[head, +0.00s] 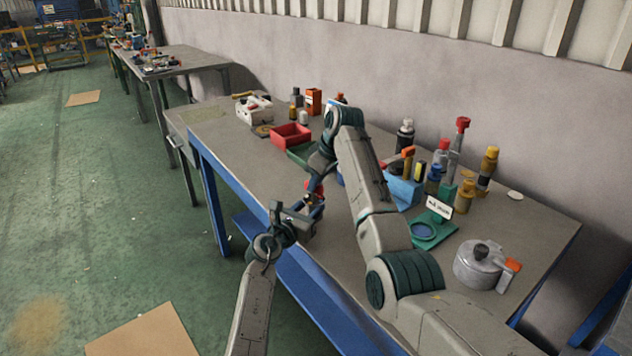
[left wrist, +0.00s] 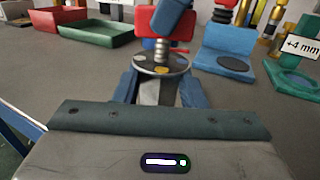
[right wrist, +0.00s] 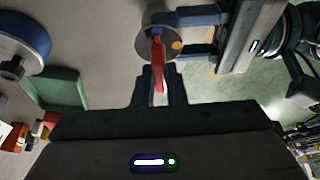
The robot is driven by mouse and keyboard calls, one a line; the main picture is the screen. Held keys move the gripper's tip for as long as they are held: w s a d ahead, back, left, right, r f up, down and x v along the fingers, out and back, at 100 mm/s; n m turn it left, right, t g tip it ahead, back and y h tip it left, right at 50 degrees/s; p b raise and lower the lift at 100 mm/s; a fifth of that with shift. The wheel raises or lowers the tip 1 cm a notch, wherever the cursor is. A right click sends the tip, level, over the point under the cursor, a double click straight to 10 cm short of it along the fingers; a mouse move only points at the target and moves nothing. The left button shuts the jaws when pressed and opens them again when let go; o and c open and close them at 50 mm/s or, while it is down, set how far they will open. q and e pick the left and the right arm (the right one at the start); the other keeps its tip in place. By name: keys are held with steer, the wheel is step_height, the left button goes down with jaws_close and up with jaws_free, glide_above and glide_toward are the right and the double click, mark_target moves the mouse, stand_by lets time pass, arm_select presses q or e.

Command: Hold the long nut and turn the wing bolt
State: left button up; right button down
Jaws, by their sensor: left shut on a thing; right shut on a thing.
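My left gripper (left wrist: 157,88) is shut around the silver long nut (left wrist: 150,93), seen in the left wrist view below a grey disc (left wrist: 161,66) with a yellow mark. A threaded shank rises from the disc to the red wing bolt (left wrist: 146,22). My right gripper (right wrist: 160,78) is shut on the red wing of the bolt, which also shows in the right wrist view (right wrist: 160,72). In the head view, the left gripper (head: 303,211) and right gripper (head: 314,188) meet above the table's front edge. The fingers partly hide the nut and wing.
A red bin (head: 290,136) and green bin (head: 302,154) stand behind the grippers. To the right are a blue holder (head: 403,190), several bottles, a green stand (head: 432,235) with a sign, and a round grey pot (head: 478,268). The table's left front is clear.

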steer(key=m+t+h, duration=0.1)
steer(key=m, duration=0.3)
steer(key=shift+a, duration=0.1)
steer(key=m+t+h, duration=0.1)
steer(key=m, duration=0.2)
steer(key=shift+s+m+h, duration=0.1)
steer(key=shift+m+h, duration=0.2)
steer(key=shift+m, duration=0.1)
steer(key=m+h, duration=0.1)
steer(key=m, duration=0.3)
steer(key=shift+a+r+m+h, duration=0.1)
steer(key=shift+a+m+h, duration=0.1)
steer(key=shift+m+h, duration=0.2)
steer(key=shift+r+m+h, duration=0.1)
steer(key=shift+m+h, duration=0.3)
steer(key=shift+m, duration=0.8)
steer(key=c, duration=1.5)
jaws_free()
steer(key=shift+o, duration=0.2)
step_height(320, 180, up, 10)
